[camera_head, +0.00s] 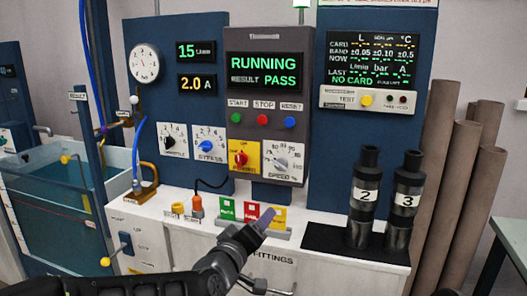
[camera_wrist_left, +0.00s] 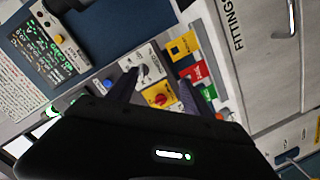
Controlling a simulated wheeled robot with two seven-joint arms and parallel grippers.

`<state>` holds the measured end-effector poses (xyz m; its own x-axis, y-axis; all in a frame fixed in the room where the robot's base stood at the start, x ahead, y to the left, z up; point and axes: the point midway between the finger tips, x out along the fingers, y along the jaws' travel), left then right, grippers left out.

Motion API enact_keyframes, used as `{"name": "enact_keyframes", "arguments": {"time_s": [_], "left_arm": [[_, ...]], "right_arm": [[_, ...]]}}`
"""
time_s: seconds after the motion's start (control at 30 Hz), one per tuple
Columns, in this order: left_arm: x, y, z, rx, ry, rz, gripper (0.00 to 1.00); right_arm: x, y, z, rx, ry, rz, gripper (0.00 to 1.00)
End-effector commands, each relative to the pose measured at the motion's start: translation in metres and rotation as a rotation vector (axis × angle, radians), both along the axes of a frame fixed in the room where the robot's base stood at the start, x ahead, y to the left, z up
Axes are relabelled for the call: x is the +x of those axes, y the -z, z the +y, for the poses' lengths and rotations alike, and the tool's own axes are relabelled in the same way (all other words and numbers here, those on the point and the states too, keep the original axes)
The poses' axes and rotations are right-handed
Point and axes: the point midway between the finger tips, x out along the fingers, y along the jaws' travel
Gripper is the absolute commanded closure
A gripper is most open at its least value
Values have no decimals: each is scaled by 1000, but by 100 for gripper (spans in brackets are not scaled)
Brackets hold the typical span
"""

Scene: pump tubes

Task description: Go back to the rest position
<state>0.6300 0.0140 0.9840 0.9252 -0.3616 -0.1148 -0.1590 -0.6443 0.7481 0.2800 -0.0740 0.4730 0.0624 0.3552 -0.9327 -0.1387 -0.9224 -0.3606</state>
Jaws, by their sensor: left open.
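My left gripper (camera_head: 262,222) is in front of the bench, over the front of the small coloured tags, with my arm reaching in from the lower left. In the left wrist view my left gripper (camera_wrist_left: 158,90) is open, its two fingers apart with nothing between them. Beyond the fingers are the control panel's red knob on yellow (camera_wrist_left: 156,97) and the speed dial (camera_wrist_left: 142,70). The control panel (camera_head: 265,75) reads RUNNING and RESULT PASS. My right gripper is not in view.
Two dark pump tubes, labelled 2 (camera_head: 364,200) and 3 (camera_head: 405,205), stand upright on a black mat (camera_head: 318,240) at the right. Green, red and yellow tags (camera_head: 226,210) stand on the white bench. A water tank (camera_head: 55,215) is at the left. Brown rolls (camera_head: 465,190) lean at the far right.

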Motion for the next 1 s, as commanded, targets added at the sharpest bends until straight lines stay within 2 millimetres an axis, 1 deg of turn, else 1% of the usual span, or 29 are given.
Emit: {"name": "enact_keyframes", "arguments": {"time_s": [0.17, 0.27, 0.3, 0.37, 0.4, 0.43, 0.47, 0.5, 0.57, 0.6, 0.67, 0.7, 0.77, 0.8, 0.9, 1.0], "left_arm": [[-8, 56, -1, 102, 39, 86, 41], [-17, 96, 0, 167, 68, 151, 41], [-22, 114, 1, 193, 82, 184, 41], [-32, 145, 3, 239, 108, 238, 41], [-43, 170, 6, 272, 130, 287, 41], [-51, 188, 8, 296, 144, 321, 41], [-63, 209, 10, 321, 166, 366, 41], [-80, 236, 14, 354, 194, 426, 41], [-111, 275, 20, 398, 240, 518, 41], [-134, 299, 25, 423, 273, 581, 41], [-172, 331, 32, 451, 321, 677, 41], [-198, 349, 36, 464, 352, 740, 41], [-237, 371, 42, 473, 393, 832, 41], [-261, 381, 46, 475, 415, 888, 41], [-311, 399, 53, 465, 449, 1004, 41], [-342, 407, 58, 451, 460, 1081, 41]], "right_arm": [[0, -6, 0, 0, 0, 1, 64], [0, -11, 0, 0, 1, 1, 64], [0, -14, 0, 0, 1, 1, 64], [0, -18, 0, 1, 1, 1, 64], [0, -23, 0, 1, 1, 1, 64], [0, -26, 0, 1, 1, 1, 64], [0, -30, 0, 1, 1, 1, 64], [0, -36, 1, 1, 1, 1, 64], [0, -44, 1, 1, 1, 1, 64], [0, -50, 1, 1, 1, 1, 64], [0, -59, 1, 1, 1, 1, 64], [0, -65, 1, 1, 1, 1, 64], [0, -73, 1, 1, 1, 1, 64], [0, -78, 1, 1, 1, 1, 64], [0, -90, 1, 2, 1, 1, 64], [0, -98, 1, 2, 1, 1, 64]]}}
